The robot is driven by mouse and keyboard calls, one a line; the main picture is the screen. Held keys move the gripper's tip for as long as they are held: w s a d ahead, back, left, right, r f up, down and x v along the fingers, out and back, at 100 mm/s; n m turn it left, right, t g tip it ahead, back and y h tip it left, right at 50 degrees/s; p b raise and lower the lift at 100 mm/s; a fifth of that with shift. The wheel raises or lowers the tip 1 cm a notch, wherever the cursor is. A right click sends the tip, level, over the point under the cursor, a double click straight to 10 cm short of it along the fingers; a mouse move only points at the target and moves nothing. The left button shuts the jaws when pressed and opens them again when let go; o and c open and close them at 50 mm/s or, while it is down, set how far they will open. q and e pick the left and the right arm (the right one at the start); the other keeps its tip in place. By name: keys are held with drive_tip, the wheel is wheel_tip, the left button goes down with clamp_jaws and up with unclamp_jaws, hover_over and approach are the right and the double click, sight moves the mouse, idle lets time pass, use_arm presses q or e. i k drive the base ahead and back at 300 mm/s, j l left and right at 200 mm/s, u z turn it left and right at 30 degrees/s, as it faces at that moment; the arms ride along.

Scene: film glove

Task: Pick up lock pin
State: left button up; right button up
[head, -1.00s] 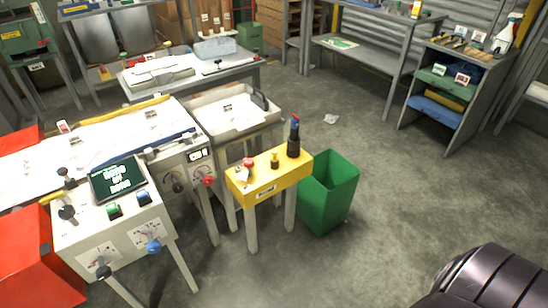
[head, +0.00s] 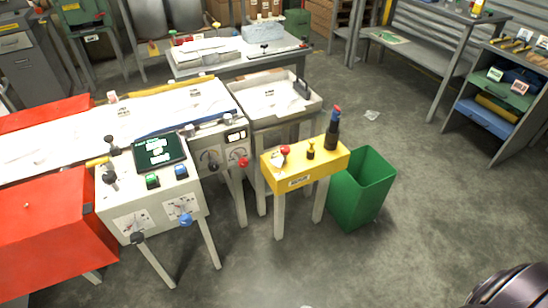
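A small yellow stand (head: 300,174) on white legs stands at the middle of the head view. On its top are a red-topped piece (head: 285,152) at the left, a small black and yellow knobbed piece (head: 311,150) in the middle, and a tall dark cylinder (head: 332,135) with a blue and red top at the right. They are too small to tell which one is the lock pin. Neither of my grippers is in view. A dark rounded part at the lower right corner appears to be mine.
A green bin (head: 363,190) stands right of the yellow stand. A white control panel (head: 152,195) with knobs and a red cabinet (head: 55,240) stand at the left. A white tray table (head: 272,98) is behind the stand. The floor at the front and right is clear.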

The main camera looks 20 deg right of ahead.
sight(312, 142)
drive_tip(key=i+l+u, duration=0.15)
drive_tip(key=l, duration=0.45)
drive_tip(key=i+l+u, duration=0.15)
drive_tip(key=l, duration=0.4)
drive_tip(key=l+u, duration=0.1)
drive_tip(key=l, duration=0.55)
drive_tip(key=i, duration=0.05)
